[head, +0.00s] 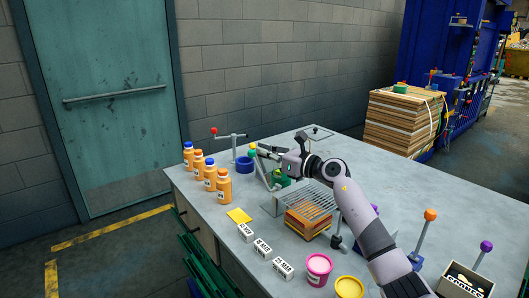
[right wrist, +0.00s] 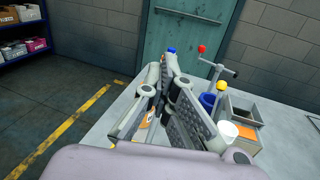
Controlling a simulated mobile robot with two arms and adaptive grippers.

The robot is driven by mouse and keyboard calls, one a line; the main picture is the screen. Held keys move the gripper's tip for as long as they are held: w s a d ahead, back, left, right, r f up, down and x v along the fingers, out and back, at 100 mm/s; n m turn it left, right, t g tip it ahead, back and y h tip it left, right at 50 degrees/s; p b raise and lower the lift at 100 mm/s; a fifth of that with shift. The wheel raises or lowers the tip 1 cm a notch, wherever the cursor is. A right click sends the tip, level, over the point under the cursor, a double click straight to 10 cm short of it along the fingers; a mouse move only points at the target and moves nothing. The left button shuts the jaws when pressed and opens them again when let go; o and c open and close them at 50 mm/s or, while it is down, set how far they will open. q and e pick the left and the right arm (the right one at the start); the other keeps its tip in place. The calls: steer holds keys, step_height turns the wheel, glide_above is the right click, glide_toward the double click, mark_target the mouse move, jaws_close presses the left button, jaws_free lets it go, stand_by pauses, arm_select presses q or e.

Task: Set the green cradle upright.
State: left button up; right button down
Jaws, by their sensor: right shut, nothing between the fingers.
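A small green object (head: 281,179), likely the green cradle, sits on the grey table below my right gripper and wrist. It is partly hidden, and I cannot tell whether it stands or lies. My right gripper (head: 262,151) is shut and empty above the table, to the upper left of the green object. In the right wrist view its fingers (right wrist: 168,68) come together at the tips, and I cannot make out the green object there. My left gripper is not in view.
Several orange bottles (head: 210,174) line the left edge. The far right tabletop is fairly clear.

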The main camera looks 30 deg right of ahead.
steer(key=c, duration=2.3)
jaws_free()
steer(key=o, duration=0.9)
steer(key=shift+s, duration=0.1)
steer(key=shift+s+d+f, duration=0.15)
steer(key=shift+s, duration=0.15)
steer(key=v, duration=1.1)
steer(key=shift+s, duration=0.1)
